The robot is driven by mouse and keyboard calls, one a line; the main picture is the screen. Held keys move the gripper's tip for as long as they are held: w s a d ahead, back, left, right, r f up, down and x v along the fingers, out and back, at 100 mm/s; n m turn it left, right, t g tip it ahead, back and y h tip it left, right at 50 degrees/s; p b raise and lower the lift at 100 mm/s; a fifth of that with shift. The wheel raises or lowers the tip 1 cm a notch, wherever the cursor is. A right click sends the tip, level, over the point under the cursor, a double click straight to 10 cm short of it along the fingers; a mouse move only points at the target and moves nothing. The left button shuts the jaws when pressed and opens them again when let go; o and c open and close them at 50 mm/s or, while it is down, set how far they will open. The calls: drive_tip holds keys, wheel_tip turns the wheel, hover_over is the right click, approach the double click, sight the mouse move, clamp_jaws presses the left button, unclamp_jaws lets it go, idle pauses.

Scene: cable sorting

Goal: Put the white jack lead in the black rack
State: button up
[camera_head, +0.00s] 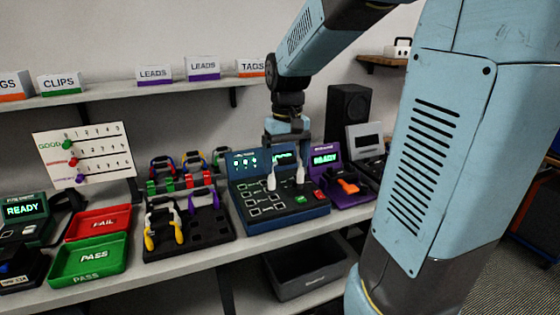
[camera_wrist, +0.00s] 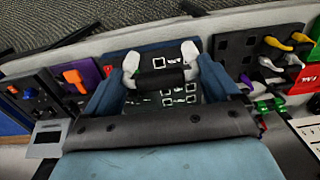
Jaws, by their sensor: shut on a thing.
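The white jack lead has two white plugs, left (camera_head: 271,182) and right (camera_head: 300,174), with a dark middle part (camera_wrist: 158,78) between them in the wrist view. My gripper (camera_head: 287,140) is shut on that middle part, over the blue tester (camera_head: 285,207). The plugs point down at the tester; I cannot tell whether they touch it. The black rack (camera_head: 210,240) stands left of the tester, with a yellow-plugged lead (camera_head: 163,222) and a purple-plugged lead (camera_head: 203,198) at its left and back. Its right front slots look empty. The rack also shows in the wrist view (camera_wrist: 238,68).
Behind the rack are several coloured leads (camera_head: 190,162) on red and green holders. Red FAIL (camera_head: 98,222) and green PASS (camera_head: 90,258) trays lie left. A purple tester (camera_head: 340,190) stands right. A shelf (camera_head: 130,95) with boxes runs above. A grey bin (camera_head: 305,268) is below.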

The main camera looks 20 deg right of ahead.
drive_tip(key=shift+r, duration=1.45)
